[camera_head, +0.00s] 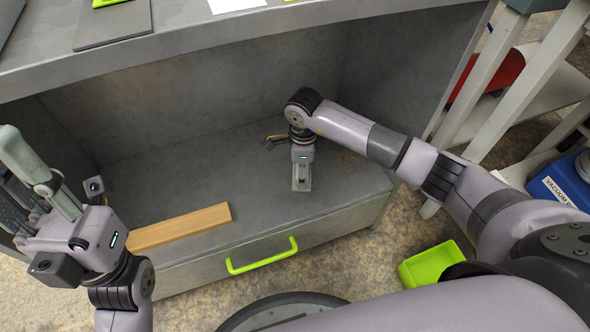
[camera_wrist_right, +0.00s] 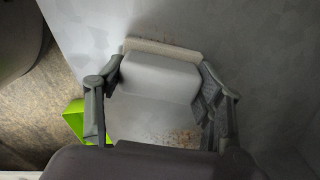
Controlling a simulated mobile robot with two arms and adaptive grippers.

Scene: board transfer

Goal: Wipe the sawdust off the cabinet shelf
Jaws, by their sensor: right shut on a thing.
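The grey cabinet shelf (camera_head: 165,180) is the floor of an open cabinet. Sawdust (camera_head: 347,158) shows as a faint brown patch towards its right side. In the right wrist view, brown sawdust specks (camera_wrist_right: 180,138) lie on the shelf, with more beyond the held block. My right gripper (camera_head: 301,183) reaches down to the shelf near its front. It is shut on a pale grey block with a beige edge (camera_wrist_right: 160,75), which is at the shelf surface; contact is hard to tell. My left gripper (camera_head: 12,165) is at the left, outside the cabinet, fingers apart and seemingly empty.
A wooden board (camera_head: 182,227) lies on the shelf's front left. Below are a drawer with a green handle (camera_head: 262,257) and a green bin (camera_head: 432,266) on the floor. The cabinet top (camera_head: 300,12) overhangs the shelf. A blue vacuum (camera_head: 560,187) stands at right.

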